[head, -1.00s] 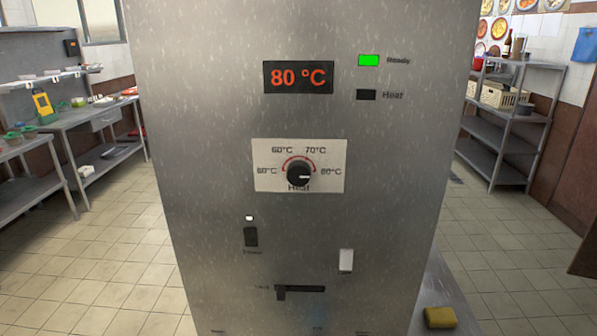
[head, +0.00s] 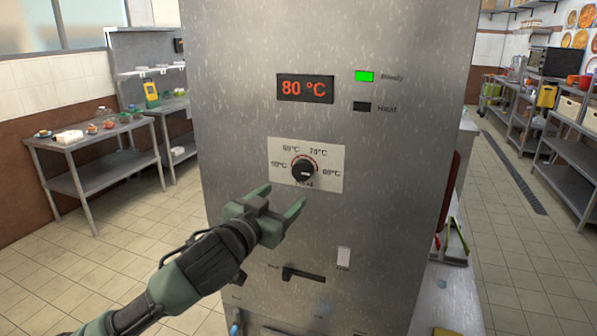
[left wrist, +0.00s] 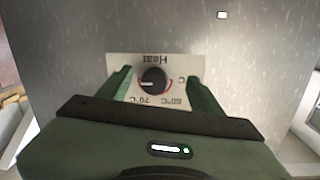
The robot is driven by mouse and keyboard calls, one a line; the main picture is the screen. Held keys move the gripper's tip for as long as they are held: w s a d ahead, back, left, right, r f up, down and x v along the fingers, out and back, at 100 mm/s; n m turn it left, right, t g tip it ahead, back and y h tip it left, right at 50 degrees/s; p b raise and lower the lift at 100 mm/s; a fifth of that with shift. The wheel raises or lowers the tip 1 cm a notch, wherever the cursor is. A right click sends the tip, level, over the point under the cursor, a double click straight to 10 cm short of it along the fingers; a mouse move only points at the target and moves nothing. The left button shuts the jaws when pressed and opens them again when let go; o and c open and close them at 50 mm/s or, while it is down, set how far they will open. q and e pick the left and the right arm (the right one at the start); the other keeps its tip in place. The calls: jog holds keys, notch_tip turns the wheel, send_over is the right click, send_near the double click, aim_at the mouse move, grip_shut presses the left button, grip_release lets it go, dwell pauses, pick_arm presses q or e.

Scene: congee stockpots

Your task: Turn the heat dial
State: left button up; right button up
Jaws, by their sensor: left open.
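The heat dial (head: 304,171) is a round black knob on a white label plate (head: 333,184) on the front of a steel machine. Its white mark points right, toward the highest printed temperature. The display (head: 305,88) above reads 80 °C. My left gripper (head: 284,198) is open and empty, below and slightly left of the dial in the head view, apart from it. In the left wrist view the dial (left wrist: 154,78) appears upside down between the two green open fingers (left wrist: 160,88). My right gripper is not in view.
The green ready light (head: 365,76) is lit and the heat light (head: 362,107) is dark. A black lever (head: 303,274) and a white switch (head: 343,258) sit lower on the panel. A steel table (head: 95,146) stands left; shelves (head: 570,150) stand right.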

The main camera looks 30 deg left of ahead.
aim_at(300, 172)
pick_arm(q)
jog(key=shift+t, duration=0.3)
jog(key=w+r, duration=0.1)
jog(key=w, duration=0.1)
jog(key=w+r+p, duration=0.1)
jog(key=w, duration=0.1)
jog(key=w+r+p, duration=0.1)
jog(key=shift+w+r, duration=0.15)
jog(key=shift+w, duration=0.25)
jog(key=shift+w+a, duration=0.15)
jog(key=shift+w, duration=0.45)
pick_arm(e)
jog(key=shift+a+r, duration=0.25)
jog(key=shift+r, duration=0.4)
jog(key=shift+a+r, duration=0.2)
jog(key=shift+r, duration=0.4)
pick_arm(q)
jog(key=c, duration=1.4)
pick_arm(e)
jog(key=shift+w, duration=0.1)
